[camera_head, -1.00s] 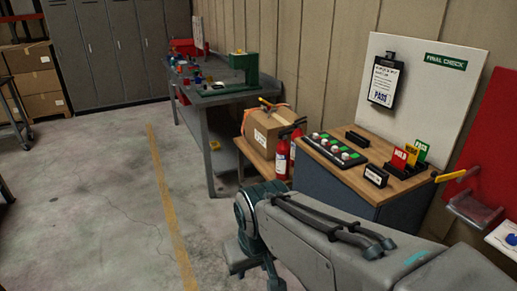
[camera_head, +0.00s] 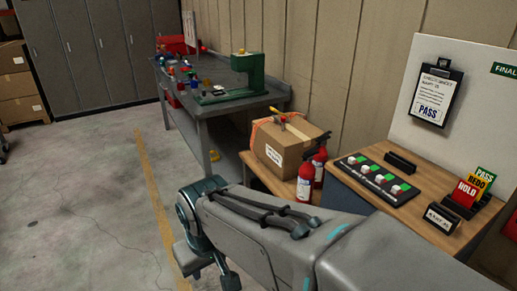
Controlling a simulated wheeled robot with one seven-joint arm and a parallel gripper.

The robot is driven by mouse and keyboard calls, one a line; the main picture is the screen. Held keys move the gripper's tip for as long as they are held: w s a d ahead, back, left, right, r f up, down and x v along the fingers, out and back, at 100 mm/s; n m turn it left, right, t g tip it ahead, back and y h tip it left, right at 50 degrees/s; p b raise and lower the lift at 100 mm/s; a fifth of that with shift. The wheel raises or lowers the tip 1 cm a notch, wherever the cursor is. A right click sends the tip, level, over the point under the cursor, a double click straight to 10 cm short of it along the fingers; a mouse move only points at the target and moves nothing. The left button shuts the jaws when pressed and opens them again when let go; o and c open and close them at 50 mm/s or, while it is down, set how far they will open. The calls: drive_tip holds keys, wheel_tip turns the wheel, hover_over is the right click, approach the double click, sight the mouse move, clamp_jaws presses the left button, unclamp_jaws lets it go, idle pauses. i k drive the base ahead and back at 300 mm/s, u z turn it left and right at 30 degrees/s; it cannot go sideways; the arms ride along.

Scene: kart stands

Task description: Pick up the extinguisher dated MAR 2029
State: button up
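Two red fire extinguishers with black tops stand close together beside a cardboard box, left of the wooden-topped check cabinet. The nearer extinguisher (camera_head: 305,184) has a pale label. The other extinguisher (camera_head: 320,168) is behind it and to the right, partly hidden. No date can be read on either one at this size. My arm reaches across the lower middle of the view, in front of them. The end of my arm points down at the left, and my gripper's fingers cannot be made out clearly.
The cardboard box (camera_head: 286,143) sits on a low wooden stand (camera_head: 262,176). The check cabinet's top (camera_head: 400,208) holds a button panel (camera_head: 378,175) and coloured cards (camera_head: 472,190). A grey workbench (camera_head: 240,104) stands behind. The floor at left (camera_head: 85,190) is clear.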

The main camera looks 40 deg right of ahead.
sight(319, 160)
drive_tip(key=z, duration=0.15)
drive_tip(key=i, duration=1.5)
drive_tip(key=z, duration=1.35)
drive_tip(key=i, duration=0.75)
drive_tip(key=z, duration=1.2)
drive_tip(key=i, duration=0.3)
drive_tip(key=z, duration=0.15)
